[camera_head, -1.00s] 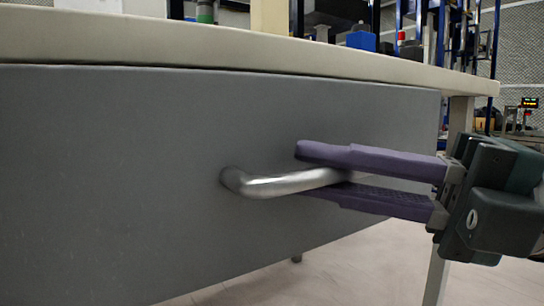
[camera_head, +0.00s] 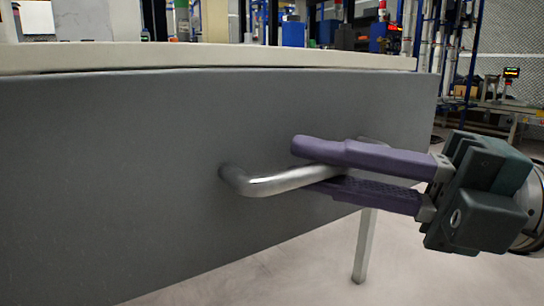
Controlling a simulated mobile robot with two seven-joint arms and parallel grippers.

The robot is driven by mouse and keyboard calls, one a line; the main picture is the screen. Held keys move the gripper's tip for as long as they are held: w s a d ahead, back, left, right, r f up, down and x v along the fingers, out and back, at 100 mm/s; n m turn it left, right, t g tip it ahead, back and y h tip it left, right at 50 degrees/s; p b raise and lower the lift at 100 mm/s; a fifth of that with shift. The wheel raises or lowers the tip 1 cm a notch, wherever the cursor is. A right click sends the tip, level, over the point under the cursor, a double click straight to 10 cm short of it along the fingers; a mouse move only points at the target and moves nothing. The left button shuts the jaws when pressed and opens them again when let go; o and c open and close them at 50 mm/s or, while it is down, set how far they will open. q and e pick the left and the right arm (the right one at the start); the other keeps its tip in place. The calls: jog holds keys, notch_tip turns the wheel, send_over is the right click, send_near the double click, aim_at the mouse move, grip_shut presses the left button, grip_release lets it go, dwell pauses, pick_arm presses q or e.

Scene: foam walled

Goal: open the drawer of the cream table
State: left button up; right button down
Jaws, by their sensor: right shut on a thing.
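The cream table (camera_head: 230,58) has a pale top that runs across the upper part of the head view. Its grey drawer front (camera_head: 110,180) fills the left and middle, and its right end stands out past the end of the tabletop. A silver bar handle (camera_head: 270,183) is fixed to the drawer front. My right gripper (camera_head: 305,166) comes in from the right and is shut on the handle, one purple finger above the bar and one below it. The inside of the drawer is hidden behind its front. My left gripper is not in view.
A table leg (camera_head: 365,245) stands on the pale floor below the drawer's right part. Blue racks and several items stand behind the table. The floor (camera_head: 440,285) at the lower right is clear.

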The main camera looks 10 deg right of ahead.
jog(key=shift+s, duration=0.15)
jog(key=c, duration=0.8)
grip_release()
jog(key=shift+c, duration=0.2)
jog(key=p+v, duration=0.2)
jog(key=v, duration=0.8)
